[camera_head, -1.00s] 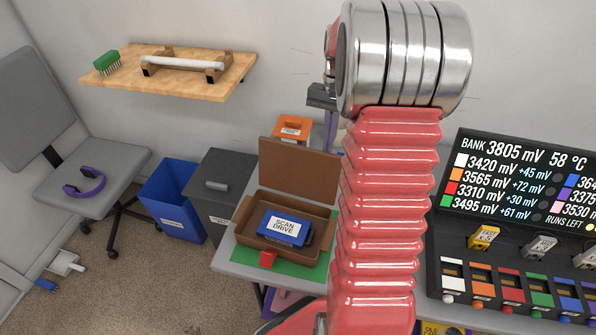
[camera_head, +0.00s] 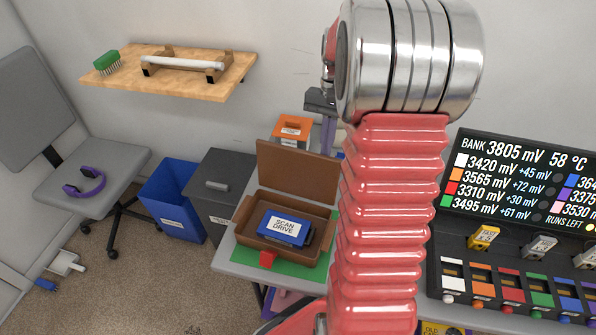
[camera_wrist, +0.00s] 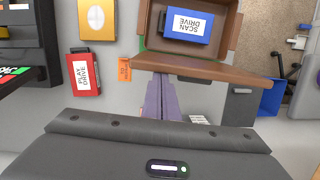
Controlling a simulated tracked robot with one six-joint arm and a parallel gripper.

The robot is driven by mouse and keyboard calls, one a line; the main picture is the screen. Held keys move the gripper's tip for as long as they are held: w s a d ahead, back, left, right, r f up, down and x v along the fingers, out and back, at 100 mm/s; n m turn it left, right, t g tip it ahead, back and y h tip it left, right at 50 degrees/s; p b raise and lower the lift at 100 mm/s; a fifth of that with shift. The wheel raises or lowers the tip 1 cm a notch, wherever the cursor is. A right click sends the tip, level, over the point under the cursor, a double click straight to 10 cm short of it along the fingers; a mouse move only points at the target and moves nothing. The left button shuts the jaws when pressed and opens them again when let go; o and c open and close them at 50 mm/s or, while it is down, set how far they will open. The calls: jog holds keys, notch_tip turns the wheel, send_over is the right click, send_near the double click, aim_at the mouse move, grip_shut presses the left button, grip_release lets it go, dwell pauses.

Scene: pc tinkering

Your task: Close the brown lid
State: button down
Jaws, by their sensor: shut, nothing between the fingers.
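The brown lid (camera_head: 298,172) stands open, roughly upright, at the back of the brown box (camera_head: 262,240). In the wrist view the lid (camera_wrist: 215,72) shows nearly edge-on. A blue drive labelled SCAN DRIVE (camera_head: 283,229) lies inside the box; it also shows in the wrist view (camera_wrist: 187,25). My gripper (camera_wrist: 164,84) has purple fingers, shut and empty. Its tips are close to the lid's back side, away from the open box; I cannot tell whether they touch. In the head view my gripper (camera_head: 328,138) is partly hidden by my red arm, right of the lid.
An orange box (camera_head: 292,130) stands behind the lid. A red piece (camera_head: 267,260) sits at the brown box's front. Dark grey (camera_head: 219,190) and blue (camera_head: 175,200) bins stand to the left. The battery bank panel (camera_head: 510,180) is at right. A red PLAY DRIVE (camera_wrist: 84,73) shows in the wrist view.

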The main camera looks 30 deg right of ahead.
jog(key=shift+s+a, duration=0.7)
jog(key=shift+a, duration=0.25)
jog(key=shift+s+a, duration=0.7)
jog(key=shift+a, duration=0.25)
dwell(0.4)
notch_tip(320, 180, up, 8)
dwell(1.0)
dwell(1.2)
jog(key=s+a+r+n+t+h, duration=0.1)
jog(key=s+a+n+t, duration=0.2)
jog(key=a, duration=0.8)
jog(key=s+a+n+t, duration=0.3)
jog(key=s+a+n, duration=0.4)
jog(key=a, duration=0.4)
jog(key=shift+a+r+n+t+h, duration=0.3)
jog(key=shift+r+n+t+h, duration=0.1)
